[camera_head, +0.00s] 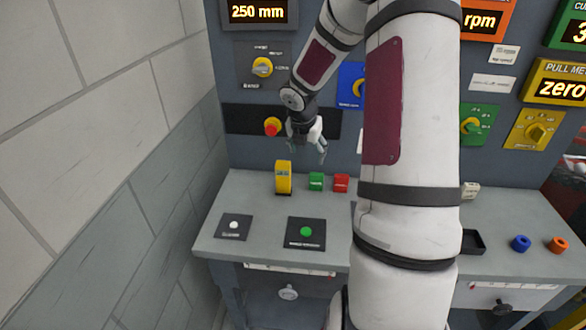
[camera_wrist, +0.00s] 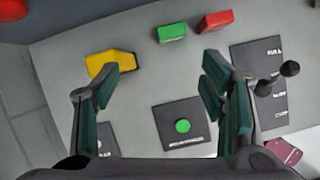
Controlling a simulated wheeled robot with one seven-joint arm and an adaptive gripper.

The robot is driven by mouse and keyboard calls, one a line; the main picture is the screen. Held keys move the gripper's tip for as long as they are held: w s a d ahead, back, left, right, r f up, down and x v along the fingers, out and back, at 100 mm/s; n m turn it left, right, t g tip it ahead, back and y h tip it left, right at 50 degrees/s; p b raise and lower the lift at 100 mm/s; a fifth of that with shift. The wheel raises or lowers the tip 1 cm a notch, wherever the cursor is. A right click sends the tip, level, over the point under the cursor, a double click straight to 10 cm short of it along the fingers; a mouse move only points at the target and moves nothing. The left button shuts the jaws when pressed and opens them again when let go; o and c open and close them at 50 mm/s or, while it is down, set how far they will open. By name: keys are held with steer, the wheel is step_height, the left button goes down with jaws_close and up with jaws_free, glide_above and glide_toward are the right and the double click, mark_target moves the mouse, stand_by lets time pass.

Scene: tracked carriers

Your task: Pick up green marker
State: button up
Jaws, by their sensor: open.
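The green marker appears to be a small green block (camera_head: 316,181) with faint lettering, standing near the back of the grey bench beside a red block (camera_head: 341,183). In the wrist view the green block (camera_wrist: 172,33) lies beyond my fingertips, at the top middle, with the red block (camera_wrist: 215,21) to its right. My gripper (camera_head: 308,148) is above the bench's back part, over the green block's area and apart from it. In the wrist view my gripper (camera_wrist: 162,82) is open, with nothing between its fingers.
A taller yellow block (camera_head: 283,178) stands left of the green block; the left finger partly overlaps it in the wrist view. A dark pad with a green button (camera_head: 306,232) and one with a white button (camera_head: 234,225) lie in front. The back panel carries a red knob (camera_head: 272,126).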

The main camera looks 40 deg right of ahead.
mark_target(317, 174)
steer(key=d+f+n, duration=0.1)
steer(key=d+f, duration=0.1)
steer(key=f, duration=0.1)
steer(key=w+d+f+n, duration=0.1)
steer(key=d+f, duration=0.1)
steer(key=f, duration=0.2)
steer(key=d+f+n, duration=0.1)
steer(key=d+f, duration=0.1)
steer(key=f, duration=0.2)
steer(key=shift+w+d+f+y, duration=0.15)
steer(key=shift+d+y, duration=0.05)
steer(key=shift+y, duration=0.2)
steer(key=shift+x, duration=3.25)
steer(key=shift+w, duration=0.1)
steer(key=shift+c, duration=0.2)
steer(key=shift+t, duration=0.3)
steer(key=c, duration=1.2)
